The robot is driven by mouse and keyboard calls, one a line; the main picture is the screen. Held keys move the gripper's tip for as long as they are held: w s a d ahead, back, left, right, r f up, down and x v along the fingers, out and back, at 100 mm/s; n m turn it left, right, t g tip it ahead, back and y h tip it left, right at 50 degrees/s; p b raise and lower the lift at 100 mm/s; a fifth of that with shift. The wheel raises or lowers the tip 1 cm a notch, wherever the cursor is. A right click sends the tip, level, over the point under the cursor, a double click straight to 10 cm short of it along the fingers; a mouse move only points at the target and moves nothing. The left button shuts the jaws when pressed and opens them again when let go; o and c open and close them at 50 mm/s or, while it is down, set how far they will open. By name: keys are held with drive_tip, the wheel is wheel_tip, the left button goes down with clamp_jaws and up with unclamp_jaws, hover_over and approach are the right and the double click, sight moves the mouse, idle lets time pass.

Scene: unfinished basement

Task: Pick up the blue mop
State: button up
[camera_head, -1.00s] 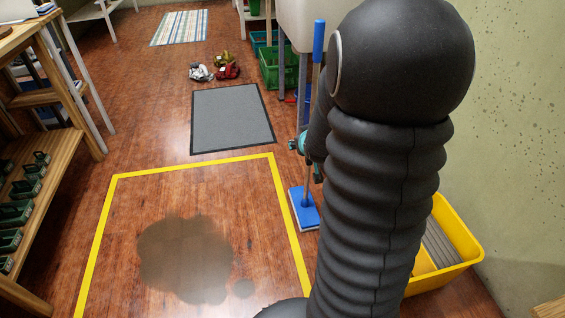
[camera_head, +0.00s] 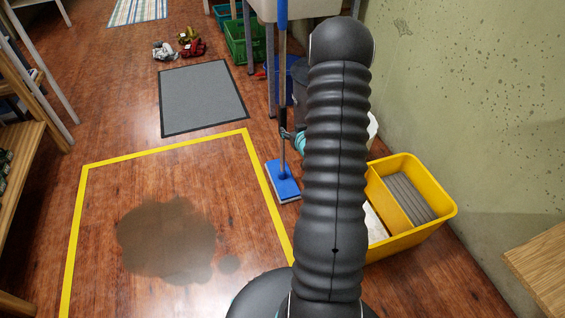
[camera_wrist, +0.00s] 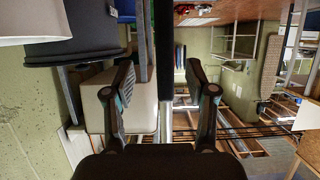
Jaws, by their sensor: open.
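The blue mop (camera_head: 283,182) stands upright with its flat blue head on the wooden floor, just right of the yellow taped outline. Its pole rises to a blue grip at the top edge of the head view. My gripper (camera_head: 291,137) is at the lower part of the pole, partly hidden by my arm. In the wrist view my gripper (camera_wrist: 159,68) has its fingers spread. The mop's dark pole (camera_wrist: 164,40) runs up and down between them, with gaps on both sides. I cannot tell from the views how deep the pole sits between the fingers.
A yellow bucket (camera_head: 440,217) stands right of my arm by the wall. A white sink (camera_head: 300,9) and green crate (camera_head: 240,42) are behind the mop. A brown puddle (camera_head: 165,238) lies inside the yellow tape (camera_head: 165,148). A grey mat (camera_head: 202,98) lies beyond it.

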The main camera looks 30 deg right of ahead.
sight(284, 123)
drive_tip(key=x, duration=0.3)
drive_tip(key=shift+w+f, duration=0.1)
drive_tip(key=shift+w, duration=0.1)
drive_tip(key=shift+a+r+x, duration=0.1)
drive_tip(key=shift+x, duration=1.25)
drive_tip(key=shift+a+r+x, duration=0.1)
drive_tip(key=shift+r+x, duration=0.05)
drive_tip(key=shift+x, duration=1.2)
drive_tip(key=shift+w+r, duration=0.1)
drive_tip(key=shift+w, duration=0.1)
clamp_jaws()
